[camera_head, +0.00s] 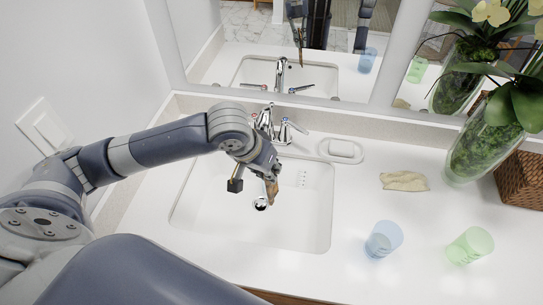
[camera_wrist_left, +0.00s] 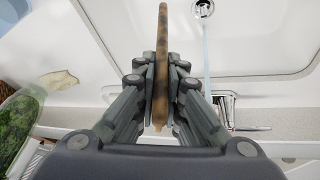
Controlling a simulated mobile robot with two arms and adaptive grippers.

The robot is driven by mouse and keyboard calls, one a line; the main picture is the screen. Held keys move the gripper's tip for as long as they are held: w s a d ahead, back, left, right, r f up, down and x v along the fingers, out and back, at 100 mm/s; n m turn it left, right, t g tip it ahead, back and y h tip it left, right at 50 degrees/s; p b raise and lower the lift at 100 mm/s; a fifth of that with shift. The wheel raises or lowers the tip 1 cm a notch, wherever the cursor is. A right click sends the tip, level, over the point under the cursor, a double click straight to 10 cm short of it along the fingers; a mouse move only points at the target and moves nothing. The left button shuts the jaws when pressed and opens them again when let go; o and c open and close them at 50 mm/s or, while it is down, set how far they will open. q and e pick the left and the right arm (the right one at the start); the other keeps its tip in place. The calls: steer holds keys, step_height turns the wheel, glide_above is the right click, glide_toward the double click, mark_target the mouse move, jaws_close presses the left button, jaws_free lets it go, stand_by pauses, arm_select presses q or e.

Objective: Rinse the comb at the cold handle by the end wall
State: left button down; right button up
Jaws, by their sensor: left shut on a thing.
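My left gripper (camera_head: 258,183) is shut on a brown mottled comb (camera_head: 272,191) and holds it over the white sink basin (camera_head: 310,215). In the left wrist view, the comb (camera_wrist_left: 162,65) stands between the two fingers (camera_wrist_left: 160,95). A pale blue water stream (camera_wrist_left: 206,60) runs to the right of the comb there, apart from it in the picture. The chrome faucet (camera_head: 265,122) stands behind the basin, partly hidden by my arm. Its right handle (camera_head: 288,129) has a blue mark; the left handle (camera_head: 253,120) has a red mark. My right gripper is not directly in view.
A soap dish (camera_head: 341,150) sits right of the faucet. A beige cloth (camera_head: 404,181), a blue cup (camera_head: 383,239) and a green cup (camera_head: 470,246) stand on the right counter. A glass vase (camera_head: 485,145) and wicker basket (camera_head: 525,180) are farther right. The wall (camera_head: 75,70) and mirror (camera_head: 340,60) bound the sink.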

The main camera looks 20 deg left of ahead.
arm_select(q)
steer(key=s+a+f+m+p, duration=0.1)
steer(key=s+a+f+p, duration=0.2)
steer(key=f, duration=0.7)
arm_select(e)
step_height(320, 180, up, 5)
steer(key=p, duration=0.1)
arm_select(q)
steer(key=w+a+f+b, duration=0.1)
steer(key=w+a+b, duration=0.1)
steer(key=w, duration=0.4)
steer(key=w+a+f+b, duration=0.1)
steer(key=w+a+b, duration=0.2)
steer(key=w+b, duration=0.2)
steer(key=shift+w+a, duration=0.2)
steer(key=shift+w, duration=0.3)
arm_select(e)
step_height(320, 180, down, 7)
steer(key=shift+w, duration=0.3)
arm_select(q)
steer(key=shift+d, duration=0.15)
steer(key=shift+w+d+p, duration=0.25)
steer(key=shift+d+p, duration=0.05)
steer(key=shift+d, duration=0.1)
arm_select(e)
steer(key=shift+r, duration=0.35)
arm_select(q)
steer(key=shift+a, duration=0.1)
arm_select(e)
steer(key=shift+r, duration=0.1)
